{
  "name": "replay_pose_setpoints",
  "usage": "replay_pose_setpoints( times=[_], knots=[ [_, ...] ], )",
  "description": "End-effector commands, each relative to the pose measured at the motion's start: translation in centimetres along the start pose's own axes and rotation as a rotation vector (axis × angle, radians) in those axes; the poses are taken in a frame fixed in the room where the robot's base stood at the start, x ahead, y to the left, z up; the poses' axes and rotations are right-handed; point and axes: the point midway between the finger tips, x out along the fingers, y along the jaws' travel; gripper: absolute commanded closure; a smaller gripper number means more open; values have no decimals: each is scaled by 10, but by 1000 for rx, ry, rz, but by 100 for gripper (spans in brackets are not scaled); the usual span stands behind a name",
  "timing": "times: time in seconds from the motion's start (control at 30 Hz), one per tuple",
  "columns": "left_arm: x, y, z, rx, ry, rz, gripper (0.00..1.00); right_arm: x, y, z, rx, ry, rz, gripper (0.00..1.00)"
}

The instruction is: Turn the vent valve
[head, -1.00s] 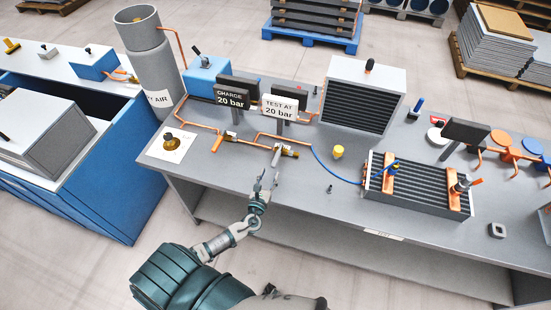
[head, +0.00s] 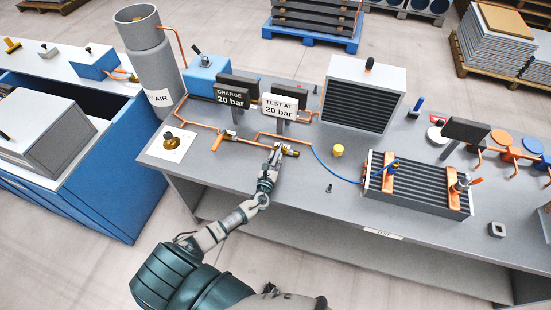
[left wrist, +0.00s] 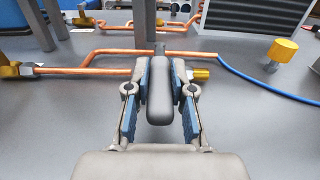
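A brass valve (head: 290,152) with a grey lever sits on the copper line on the bench, below the "TEST AT 20 bar" sign. Its brass end also shows in the left wrist view (left wrist: 200,74). The grey lever (left wrist: 160,98) points towards me, between the blue-padded fingers of my left gripper (left wrist: 161,80). The pads lie close against both sides of the lever, and the gripper looks shut on it. In the head view my left gripper (head: 272,160) hides most of the lever. No readable label names this valve as the vent. My right gripper is not in view.
Two sign posts stand behind. A yellow cap (head: 338,151) and a blue hose (head: 335,172) are to the right, with a finned coil block (head: 425,184) beyond. The bench front is mostly clear.

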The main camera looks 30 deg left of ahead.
Motion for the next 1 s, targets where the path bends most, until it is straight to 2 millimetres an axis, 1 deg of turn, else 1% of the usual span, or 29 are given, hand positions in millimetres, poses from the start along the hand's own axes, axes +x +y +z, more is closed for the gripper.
replay_pose_setpoints(
  times=[0.27,0.47,0.77,0.87,1.0],
  knots=[
    [0,1,0,0,0,3,100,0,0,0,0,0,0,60],
    [0,-4,0,-3,0,41,100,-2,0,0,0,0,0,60],
    [2,-20,0,-6,2,227,100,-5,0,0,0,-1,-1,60],
    [4,-28,-2,-6,2,312,100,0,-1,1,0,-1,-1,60],
    [8,-38,-4,-6,2,432,100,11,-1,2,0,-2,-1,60]
  ],
)
